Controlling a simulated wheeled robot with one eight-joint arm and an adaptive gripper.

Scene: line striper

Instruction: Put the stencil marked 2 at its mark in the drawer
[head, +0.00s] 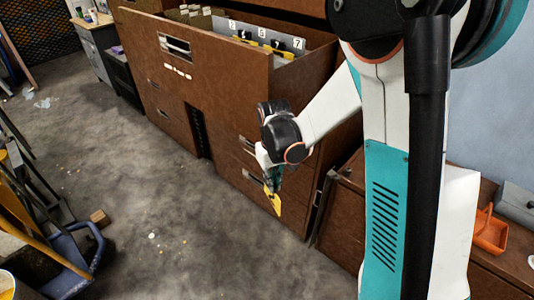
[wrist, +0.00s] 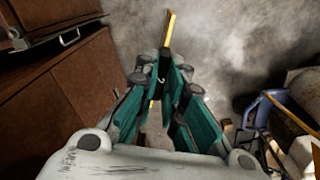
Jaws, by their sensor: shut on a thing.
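My gripper (head: 270,180) is shut on a yellow stencil (head: 273,201), hanging low in front of the brown cabinet. In the wrist view, the stencil (wrist: 169,32) shows edge-on as a thin yellow strip between the fingertips (wrist: 168,75). No number can be read on it. The open drawer (head: 215,68) is above and behind my gripper. Inside it, labels marked 2 (head: 232,25), 5 (head: 262,32) and 7 (head: 298,43) stand in a row from left to right. Yellow and black pieces show near the labels. The drawer's floor is hidden by its front.
Pale folders (head: 190,14) fill the drawer's left part. A blue-grey piece of equipment (head: 70,250) and a small wooden block (head: 100,218) are on the floor at left. An orange tray (head: 490,232) lies on a brown cabinet at right. The middle floor is mostly clear.

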